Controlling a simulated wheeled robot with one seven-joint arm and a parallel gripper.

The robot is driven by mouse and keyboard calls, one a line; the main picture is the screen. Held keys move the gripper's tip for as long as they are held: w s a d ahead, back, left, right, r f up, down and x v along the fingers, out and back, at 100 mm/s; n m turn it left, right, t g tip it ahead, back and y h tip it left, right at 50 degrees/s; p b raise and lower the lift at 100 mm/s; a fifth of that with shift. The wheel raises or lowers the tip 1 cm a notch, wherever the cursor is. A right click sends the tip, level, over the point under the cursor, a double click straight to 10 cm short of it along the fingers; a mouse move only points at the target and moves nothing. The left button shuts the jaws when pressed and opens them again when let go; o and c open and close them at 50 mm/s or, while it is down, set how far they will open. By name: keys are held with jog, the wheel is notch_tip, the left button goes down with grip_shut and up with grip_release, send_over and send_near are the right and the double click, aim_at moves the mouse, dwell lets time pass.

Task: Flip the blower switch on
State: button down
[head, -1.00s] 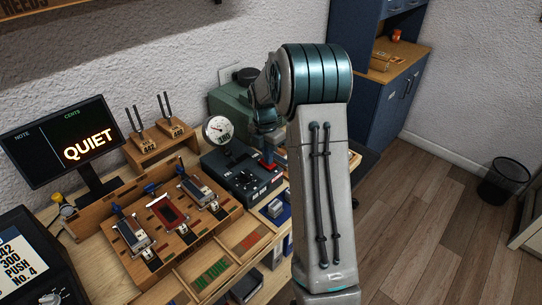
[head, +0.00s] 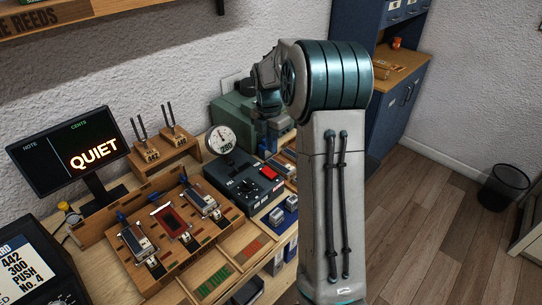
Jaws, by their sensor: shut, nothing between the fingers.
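The dark control box (head: 243,187) stands on the bench with small knobs and a red switch (head: 268,173) near its back right corner. I take this to be the blower switch; its on or off markings are too small to read.
A green machine (head: 232,112) stands behind my gripper. A wooden reed jig (head: 166,228), tuning forks (head: 158,135) and a monitor reading QUIET (head: 68,152) are to the left. My own arm hides the bench's right end.

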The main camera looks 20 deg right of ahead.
jog(key=shift+s+d+r, duration=0.1)
jog(key=shift+s+r, duration=0.05)
jog(key=shift+r, duration=1.1)
jog(key=shift+s+d+r, duration=0.1)
jog(key=shift+r, duration=1.15)
jog(key=shift+a, duration=0.1)
jog(key=s+a+r+m+t, duration=0.2)
jog(key=s+a+r+m, duration=0.3)
jog(key=s+a+m, duration=0.45)
jog(key=s+a+f+m+t, duration=0.1)
jog(key=s+m, duration=0.5)
jog(key=s, duration=0.2)
jog(key=s+a+f+m+t, duration=0.1)
jog(key=s+a+f+m, duration=0.1)
jog(key=s+m, duration=0.5)
jog(key=shift+s+a+f, duration=0.2)
jog(key=shift+s+f, duration=0.1)
jog(key=shift+s, duration=0.7)
jog(key=shift+a, duration=0.15)
